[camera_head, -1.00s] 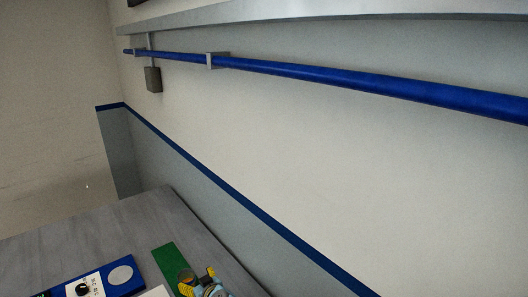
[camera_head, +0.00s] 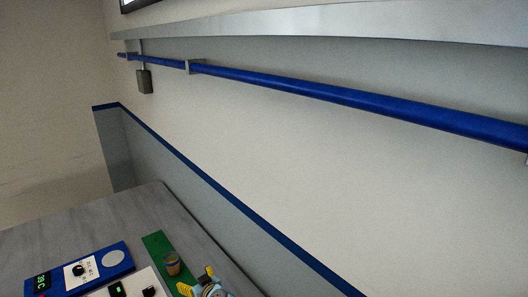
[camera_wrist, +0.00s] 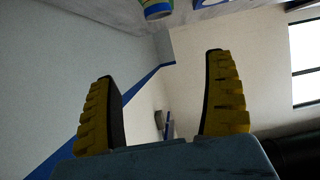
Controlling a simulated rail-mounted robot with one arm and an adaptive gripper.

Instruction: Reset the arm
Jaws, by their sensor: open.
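My gripper (camera_wrist: 160,66) shows in the wrist view with its two dark yellow ridged fingers spread wide. It is open, and nothing is between the fingers. Past the fingers the view shows wall and a blue stripe. I cannot make out my arm for sure in the head view.
In the head view a grey table (camera_head: 90,222) bears a blue panel (camera_head: 88,266) with a display and knob, and a green strip (camera_head: 158,246) with a small round container (camera_head: 172,263). A yellow and light-blue item (camera_head: 210,285) is cut off. A blue pipe (camera_head: 330,94) runs along the wall.

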